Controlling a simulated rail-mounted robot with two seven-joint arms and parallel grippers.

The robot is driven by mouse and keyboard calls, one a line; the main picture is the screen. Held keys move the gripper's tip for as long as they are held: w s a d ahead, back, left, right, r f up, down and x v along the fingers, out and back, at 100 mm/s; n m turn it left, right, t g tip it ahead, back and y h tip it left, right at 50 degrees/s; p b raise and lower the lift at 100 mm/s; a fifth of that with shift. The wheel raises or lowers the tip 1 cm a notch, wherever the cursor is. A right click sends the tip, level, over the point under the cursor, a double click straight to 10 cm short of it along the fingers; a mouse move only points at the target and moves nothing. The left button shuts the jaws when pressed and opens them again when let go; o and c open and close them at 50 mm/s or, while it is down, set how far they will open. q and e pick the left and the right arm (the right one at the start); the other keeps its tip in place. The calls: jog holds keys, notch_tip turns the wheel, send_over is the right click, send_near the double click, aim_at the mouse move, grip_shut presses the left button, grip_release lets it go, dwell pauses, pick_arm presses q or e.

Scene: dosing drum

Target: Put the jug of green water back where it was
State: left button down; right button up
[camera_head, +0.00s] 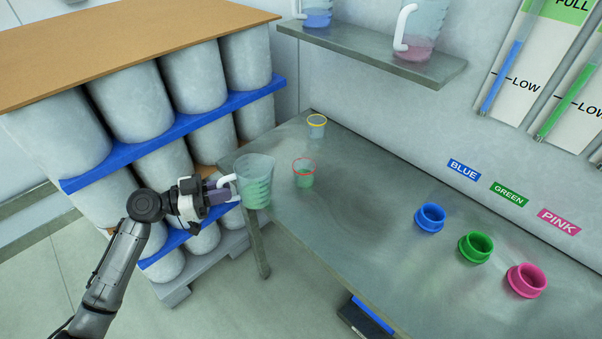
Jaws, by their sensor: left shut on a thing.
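The jug of green water (257,184) is a clear jug with green liquid in its lower part. It is near the left end of the metal table, and I cannot tell whether it touches the table. My left gripper (226,190) is shut on the jug's white handle, coming from the left. The jug looks about upright. A shelf (430,70) on the wall holds a jug of blue water (317,14) and a jug of pink water (418,35). My right gripper is not in view.
A red-rimmed cup (304,174) with green liquid and a yellow-rimmed cup (317,127) stand on the table (350,215). Blue (430,217), green (475,247) and pink (526,280) ports sit at the right. Stacked drums (140,100) fill the left. The table's middle is clear.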

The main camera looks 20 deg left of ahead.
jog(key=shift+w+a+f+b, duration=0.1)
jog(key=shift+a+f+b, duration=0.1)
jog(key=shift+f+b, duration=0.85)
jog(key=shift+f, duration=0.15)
